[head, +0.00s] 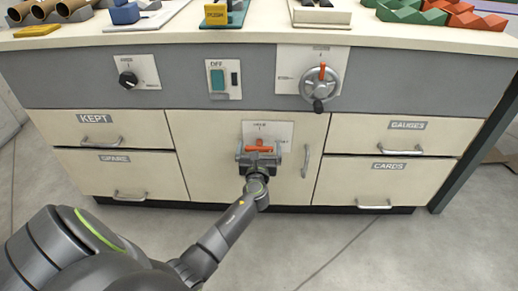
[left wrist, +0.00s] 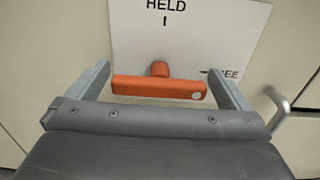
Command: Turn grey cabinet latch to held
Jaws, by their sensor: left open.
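The grey cabinet latch is an orange bar handle (head: 258,149) on a white plate (head: 282,129) on the cabinet's middle door. In the left wrist view the orange handle (left wrist: 160,88) lies level, with a pale dot at its right end towards the FREE mark. The HELD mark is above the pivot on the plate (left wrist: 190,40). My left gripper (head: 260,156) is in front of the latch. In the left wrist view the gripper (left wrist: 160,70) is open, one finger beyond each end of the handle. I cannot tell whether either finger touches it. My right gripper is not in view.
A vertical door handle (head: 306,160) is just right of the latch plate. Drawers with bar handles flank the door. Above are a black knob (head: 128,79), a green switch (head: 217,79) and a round crank (head: 319,85). Blocks and trays stand on the worktop (head: 265,32).

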